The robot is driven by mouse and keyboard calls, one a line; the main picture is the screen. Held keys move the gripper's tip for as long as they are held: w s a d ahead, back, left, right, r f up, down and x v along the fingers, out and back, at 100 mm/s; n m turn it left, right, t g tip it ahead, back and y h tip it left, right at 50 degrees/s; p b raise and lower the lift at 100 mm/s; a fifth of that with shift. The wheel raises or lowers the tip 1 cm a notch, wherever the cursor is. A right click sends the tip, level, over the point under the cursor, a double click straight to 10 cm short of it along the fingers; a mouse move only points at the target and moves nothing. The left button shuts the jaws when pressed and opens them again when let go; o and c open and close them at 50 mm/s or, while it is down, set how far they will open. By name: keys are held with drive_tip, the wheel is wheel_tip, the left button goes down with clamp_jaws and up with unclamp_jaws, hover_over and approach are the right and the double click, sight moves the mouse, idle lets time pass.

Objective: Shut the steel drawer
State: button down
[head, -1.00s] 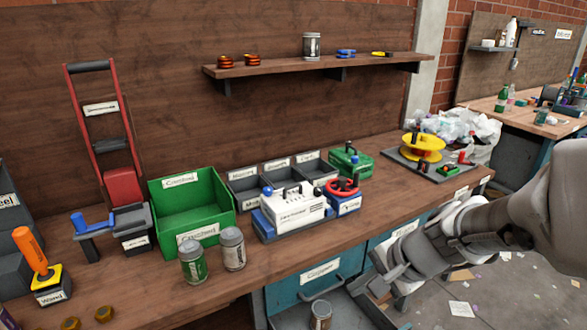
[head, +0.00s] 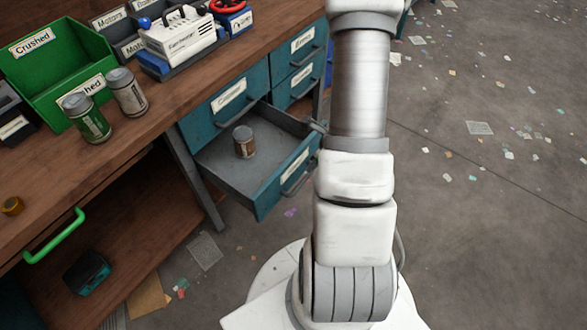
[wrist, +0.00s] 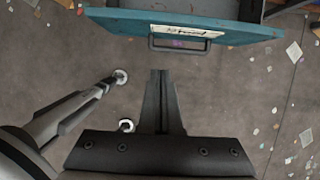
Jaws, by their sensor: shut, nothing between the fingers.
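The open drawer (head: 225,175) is pulled out from under the workbench, with a teal front, grey inside and a bar handle. In the wrist view the drawer's teal front (wrist: 110,22) lies across the top, with a white label too blurred to read and the dark handle (wrist: 186,48). My gripper (wrist: 162,72) is shut and empty, its fingertips just short of the handle in that picture. I cannot tell whether they touch. In the head view my arm hides the gripper.
Other teal drawers (head: 298,88) are shut beside the open one. On the bench (head: 150,165) stand a green crushed bin (head: 75,50), two cans and a white machine (head: 180,40). The floor in front is open, with scattered paper scraps.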

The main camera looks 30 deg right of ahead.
drive_tip(key=b, duration=0.4)
approach(290, 170)
drive_tip(key=s+a+f, duration=0.2)
drive_tip(key=s+f, duration=0.1)
drive_tip(key=f, duration=0.2)
drive_tip(key=shift+w+a+r+p, duration=0.1)
drive_tip(key=shift+w+a+r, duration=0.1)
drive_tip(key=shift+w, duration=0.35)
drive_tip(key=shift+w+a+r+p, duration=0.1)
drive_tip(key=shift+w+a+r, duration=0.1)
drive_tip(key=shift+w, duration=0.35)
drive_tip(key=shift+w+a+r+p, duration=0.1)
drive_tip(key=shift+w+a+r, duration=0.15)
drive_tip(key=shift+w, duration=0.35)
